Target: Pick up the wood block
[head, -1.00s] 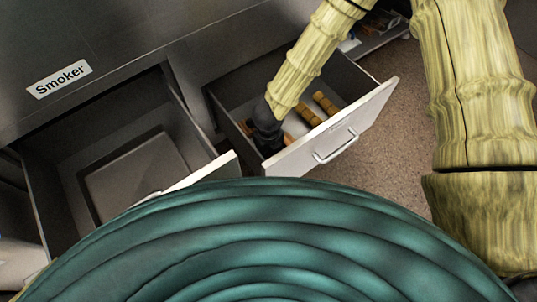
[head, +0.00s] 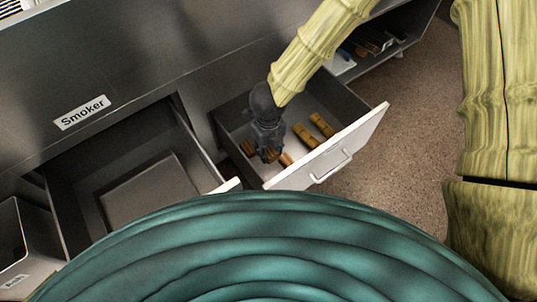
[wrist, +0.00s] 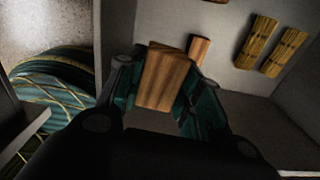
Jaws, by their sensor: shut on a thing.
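A brown wood block (wrist: 160,79) with striped grain is between the two fingers of my gripper (wrist: 155,95) in the wrist view. My gripper is shut on it. In the head view my gripper (head: 268,150) is at the left part of the open right drawer (head: 335,150), and it mostly hides the block. Another brown wood piece (wrist: 199,49) lies just beyond the held block. It also shows in the head view (head: 286,159) beside my gripper. I cannot tell whether the held block touches the drawer floor.
Two yellowish-brown bundles (head: 305,135) (head: 321,125) lie in the right part of the same drawer. Another open drawer (head: 207,165) at the left, under the Smoker label (head: 82,113), holds a grey tray (head: 150,195). An open shelf (head: 375,45) with items is at the upper right.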

